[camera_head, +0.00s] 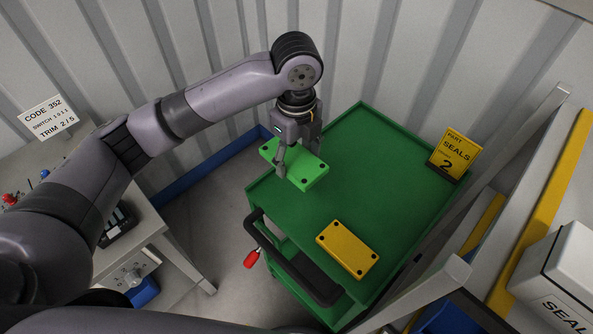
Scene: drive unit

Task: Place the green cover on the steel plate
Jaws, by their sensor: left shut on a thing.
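The bright green cover (310,176), a rectangular plate with dark holes near its corners, is in my left gripper (291,164). The gripper points down and is shut on the cover, at the left edge of a green cart top. I cannot tell whether the cover touches the cart or hangs just above it. A yellow cover (347,249) of similar shape lies on the cart, to the lower right. No steel plate is recognisable in this view. My right gripper is not in view.
The green cart (361,126) has a black handle (293,262) in front and a yellow "Seals 2" sign (455,153) at its far right corner. Its middle is clear. A bench with a code sign (50,118) stands left, and a frame with a white box (562,275) right.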

